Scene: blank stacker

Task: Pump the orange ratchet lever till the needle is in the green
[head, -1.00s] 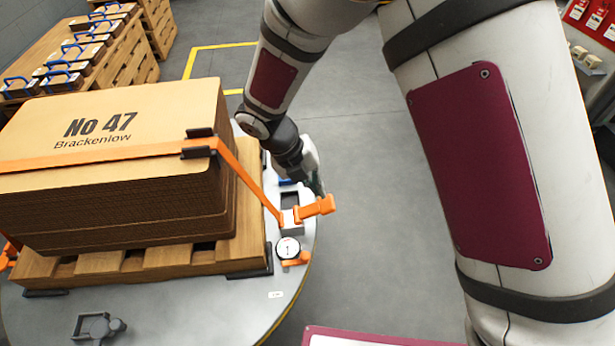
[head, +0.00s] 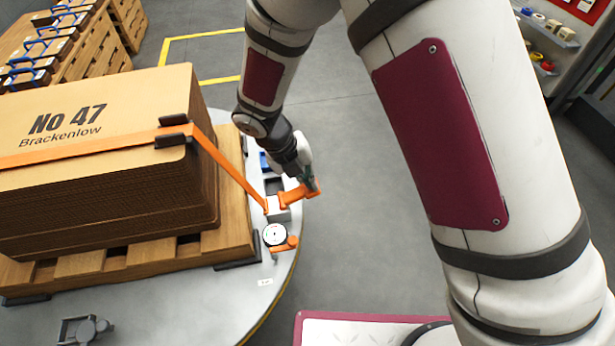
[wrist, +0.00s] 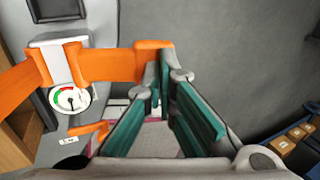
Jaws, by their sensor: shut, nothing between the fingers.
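The orange ratchet lever (head: 296,195) sticks out to the right from its pale ratchet block at the edge of the round table. In the wrist view the lever (wrist: 112,64) runs across the upper left to my fingertips. My gripper (wrist: 166,72) is shut and empty, its green-padded fingers together at the lever's free end. They look to be touching or very close to it; I cannot tell which. In the head view my gripper (head: 309,180) partly hides behind the lever tip. The round white gauge (wrist: 70,98) has a green and red arc; its needle's exact reading is too small to tell.
An orange strap (head: 232,172) runs from the ratchet over a strapped cardboard stack (head: 100,190) on a wooden pallet (head: 236,240). A small orange part (head: 287,244) sits beside the gauge.

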